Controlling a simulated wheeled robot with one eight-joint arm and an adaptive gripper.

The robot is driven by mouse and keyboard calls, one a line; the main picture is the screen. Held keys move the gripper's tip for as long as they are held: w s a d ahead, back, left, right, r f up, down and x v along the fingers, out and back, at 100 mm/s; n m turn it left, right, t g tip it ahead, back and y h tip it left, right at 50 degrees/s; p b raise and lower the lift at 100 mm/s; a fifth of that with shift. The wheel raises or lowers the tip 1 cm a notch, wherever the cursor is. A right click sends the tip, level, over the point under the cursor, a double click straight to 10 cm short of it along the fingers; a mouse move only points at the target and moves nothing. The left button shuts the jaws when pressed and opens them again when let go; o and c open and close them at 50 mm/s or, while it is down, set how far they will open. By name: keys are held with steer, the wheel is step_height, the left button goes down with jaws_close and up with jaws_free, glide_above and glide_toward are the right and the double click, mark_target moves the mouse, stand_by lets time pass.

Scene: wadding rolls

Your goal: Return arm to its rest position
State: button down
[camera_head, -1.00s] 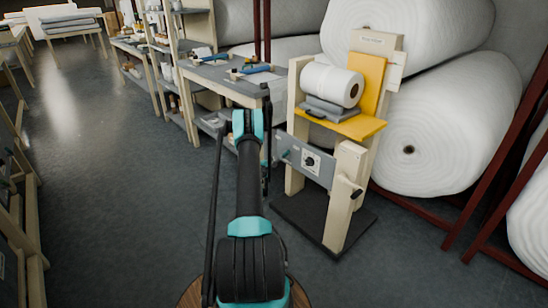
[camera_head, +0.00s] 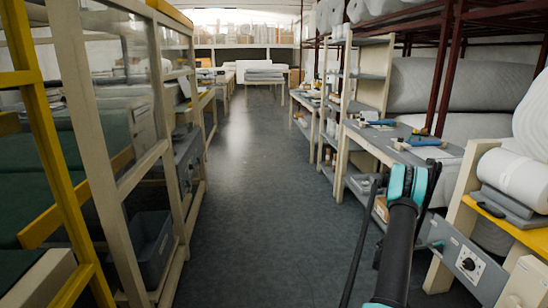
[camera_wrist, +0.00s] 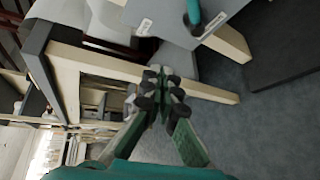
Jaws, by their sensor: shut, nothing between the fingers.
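My gripper (camera_wrist: 160,92) shows in the wrist view with its dark fingertips together, shut and empty. Behind it in that view are a pale wooden bench leg and the grey floor. In the head view my arm reaches forward at the lower right, and its teal and black joint hides the gripper there. The arm is beside the wooden stand (camera_head: 500,290) with its grey dial panel (camera_head: 466,262). I cannot tell the exact gap between them.
A white roll (camera_head: 515,178) lies on the stand at right. A workbench (camera_head: 385,140) with blue-handled tools stands behind it. A wooden frame (camera_head: 130,180) and a yellow post (camera_head: 45,150) line the left. The aisle floor (camera_head: 250,200) between is clear.

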steer(key=s+a+r+m+g+y, duration=0.1)
steer(key=s+a+r+m+y, duration=0.3)
steer(key=a+r, duration=0.7)
steer(key=s+a+r+m+y, duration=0.15)
steer(key=s+a+r, duration=0.5)
steer(key=a, duration=0.75)
steer(key=s+a+m+g+y, duration=0.1)
steer(key=s+a+m+y, duration=0.1)
steer(key=s+a, duration=1)
steer(key=s+a+m+g+y, duration=0.2)
steer(key=s+a+y, duration=0.2)
steer(key=s+a, duration=0.9)
steer(key=s, duration=0.4)
steer(key=shift+s+f+y, duration=0.25)
steer(key=shift+f+y, duration=0.1)
